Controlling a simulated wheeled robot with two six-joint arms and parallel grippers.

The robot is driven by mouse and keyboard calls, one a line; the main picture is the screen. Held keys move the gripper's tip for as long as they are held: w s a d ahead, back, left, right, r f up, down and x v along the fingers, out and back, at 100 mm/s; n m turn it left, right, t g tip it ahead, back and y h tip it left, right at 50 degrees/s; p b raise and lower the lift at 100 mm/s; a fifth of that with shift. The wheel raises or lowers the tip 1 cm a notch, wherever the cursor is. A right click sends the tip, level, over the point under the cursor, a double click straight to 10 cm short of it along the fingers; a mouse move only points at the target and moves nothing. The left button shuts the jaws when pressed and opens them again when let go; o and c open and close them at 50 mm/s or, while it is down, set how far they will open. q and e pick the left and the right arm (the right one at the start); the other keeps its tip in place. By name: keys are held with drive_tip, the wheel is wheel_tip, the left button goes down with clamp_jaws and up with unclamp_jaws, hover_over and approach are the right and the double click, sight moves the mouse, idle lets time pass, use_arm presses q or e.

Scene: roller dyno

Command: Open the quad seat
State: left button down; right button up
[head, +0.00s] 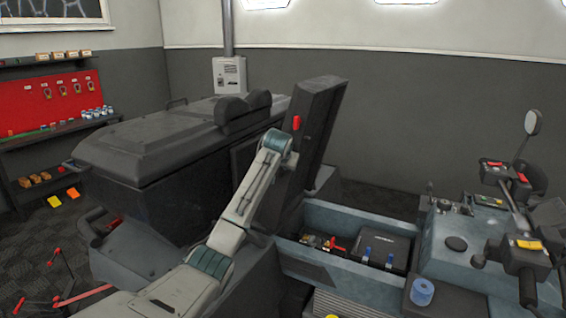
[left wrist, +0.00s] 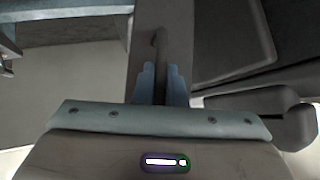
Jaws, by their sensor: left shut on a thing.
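The quad seat (head: 318,120) is a dark slab standing tilted steeply up, with its under-compartment (head: 330,260) open in front of it. My left arm reaches up to the seat in the head view, where its gripper is hidden. In the left wrist view my left gripper (left wrist: 161,88) has its two blue-grey fingers shut on a thin dark bar (left wrist: 160,50), which appears to be part of the seat. My right gripper is in neither view.
A black battery (head: 385,250) and red-handled parts lie in the compartment. The handlebars (head: 510,195) stand at the right. A large dark box (head: 170,150) is on the quad's rear. A red tool board (head: 70,95) hangs at the far left.

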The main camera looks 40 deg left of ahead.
use_arm(q)
drive_tip(key=c, duration=1.5)
unclamp_jaws()
drive_tip(key=shift+s+d+r, duration=0.15)
drive_tip(key=shift+d, duration=0.05)
drive_tip(key=shift+b+v, duration=2.1)
drive_tip(key=shift+v, duration=3.05)
drive_tip(key=shift+r, duration=0.1)
